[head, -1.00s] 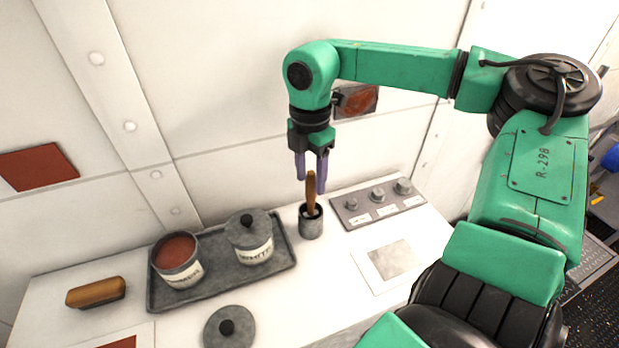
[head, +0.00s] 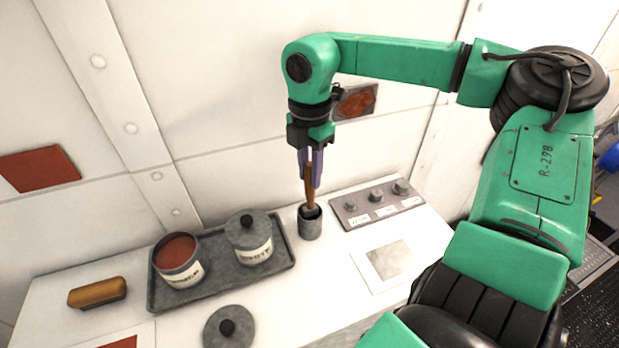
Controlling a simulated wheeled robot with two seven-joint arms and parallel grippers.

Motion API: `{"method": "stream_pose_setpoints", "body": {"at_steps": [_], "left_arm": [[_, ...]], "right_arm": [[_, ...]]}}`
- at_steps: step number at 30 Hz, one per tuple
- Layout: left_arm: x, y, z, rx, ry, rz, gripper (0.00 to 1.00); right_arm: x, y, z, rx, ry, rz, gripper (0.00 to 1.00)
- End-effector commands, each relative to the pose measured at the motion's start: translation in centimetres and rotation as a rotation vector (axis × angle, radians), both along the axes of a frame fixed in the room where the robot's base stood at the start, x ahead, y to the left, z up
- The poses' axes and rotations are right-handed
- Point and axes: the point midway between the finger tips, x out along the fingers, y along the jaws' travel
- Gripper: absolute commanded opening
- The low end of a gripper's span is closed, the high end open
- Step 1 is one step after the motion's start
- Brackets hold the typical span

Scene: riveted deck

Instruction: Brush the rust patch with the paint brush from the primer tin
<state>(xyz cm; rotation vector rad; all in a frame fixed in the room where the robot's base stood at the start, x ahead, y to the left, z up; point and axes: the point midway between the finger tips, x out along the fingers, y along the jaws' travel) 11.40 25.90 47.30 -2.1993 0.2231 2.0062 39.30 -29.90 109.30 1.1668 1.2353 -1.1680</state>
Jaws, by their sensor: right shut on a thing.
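My right gripper (head: 311,182) points down and is shut on the wooden handle of the paint brush (head: 310,192). The brush stands upright with its lower end in a small grey cup (head: 310,226), so its bristles are hidden. The open primer tin (head: 178,261), with red-brown paint inside, stands on the left of a grey tray (head: 206,292). A rust patch (head: 357,102) shows on the wall behind my right wrist, partly covered by it. My left gripper is not in view.
A lidded white tin (head: 249,241) shares the tray. A loose lid (head: 229,328) lies in front. A wood-backed block (head: 97,292) lies left. A knob panel (head: 377,206) and a card with a grey square (head: 388,260) are right. A red-brown square (head: 38,168) is on the left wall.

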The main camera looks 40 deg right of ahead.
Motion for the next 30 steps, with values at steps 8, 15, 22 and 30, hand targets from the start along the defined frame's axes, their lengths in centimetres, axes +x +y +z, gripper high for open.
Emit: {"method": "stream_pose_setpoints", "body": {"at_steps": [8,15,22,30], "left_arm": [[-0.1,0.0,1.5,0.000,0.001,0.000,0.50],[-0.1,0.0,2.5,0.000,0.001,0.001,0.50],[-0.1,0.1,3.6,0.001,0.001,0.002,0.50],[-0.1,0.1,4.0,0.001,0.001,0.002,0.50]], "right_arm": [[0.0,0.0,2.4,-0.001,-0.001,-0.001,0.00],[0.0,0.0,4.2,0.000,-0.001,0.000,0.00],[0.0,0.0,5.9,0.000,-0.001,0.000,0.00],[0.0,0.0,6.7,0.001,0.000,0.000,0.00]]}}
